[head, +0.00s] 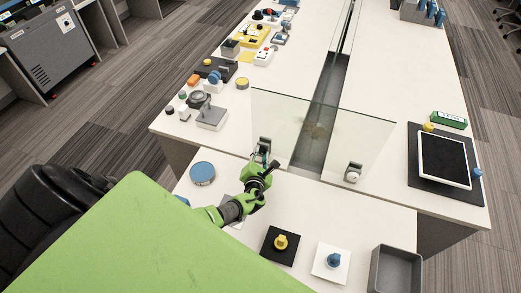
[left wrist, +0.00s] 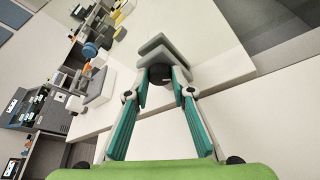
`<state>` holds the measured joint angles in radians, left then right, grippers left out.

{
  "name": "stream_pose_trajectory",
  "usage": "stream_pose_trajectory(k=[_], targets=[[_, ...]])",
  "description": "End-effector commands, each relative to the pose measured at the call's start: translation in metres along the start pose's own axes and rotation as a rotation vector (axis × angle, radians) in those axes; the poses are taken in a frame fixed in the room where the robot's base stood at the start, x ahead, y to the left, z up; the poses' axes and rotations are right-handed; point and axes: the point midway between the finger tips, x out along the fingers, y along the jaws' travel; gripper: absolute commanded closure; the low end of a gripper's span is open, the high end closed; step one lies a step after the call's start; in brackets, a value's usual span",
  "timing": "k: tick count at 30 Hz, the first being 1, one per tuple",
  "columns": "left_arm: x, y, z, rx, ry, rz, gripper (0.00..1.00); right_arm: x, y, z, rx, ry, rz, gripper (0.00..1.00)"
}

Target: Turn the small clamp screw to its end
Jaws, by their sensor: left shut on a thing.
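A grey clamp (head: 264,146) sits at the lower left edge of the clear glass panel (head: 315,125). In the left wrist view the same clamp (left wrist: 158,47) is a grey angled block, and its screw is a dark round knob (left wrist: 160,76) facing me. My left gripper (head: 266,168) is at the clamp, on its near side. In the left wrist view the fingertips of my left gripper (left wrist: 161,82) close on the knob from both sides. My right gripper is not in view.
A second clamp (head: 353,172) grips the panel's lower right edge. The near table holds a blue round tin (head: 202,173), a black plate with a yellow knob (head: 281,242), a white plate with a blue knob (head: 333,260) and a grey bin (head: 396,270). Table space right of my gripper is clear.

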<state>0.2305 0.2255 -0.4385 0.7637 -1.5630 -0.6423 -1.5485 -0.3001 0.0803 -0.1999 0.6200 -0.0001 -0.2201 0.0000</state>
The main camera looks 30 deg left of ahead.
Motion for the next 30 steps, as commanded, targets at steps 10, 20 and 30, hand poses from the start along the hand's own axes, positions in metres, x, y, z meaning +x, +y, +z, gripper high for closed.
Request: stream_pose_trajectory(k=[10,20,30], targets=[[0.0003,0.0004,0.0006,0.008,-0.001,0.004,0.99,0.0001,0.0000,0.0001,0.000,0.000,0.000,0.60],[0.0002,0.0002,0.0005,0.007,-0.001,0.003,0.61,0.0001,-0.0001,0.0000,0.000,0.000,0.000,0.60],[-0.0065,-0.0011,-0.0009,0.006,0.000,0.002,0.61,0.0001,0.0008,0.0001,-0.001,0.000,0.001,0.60]])
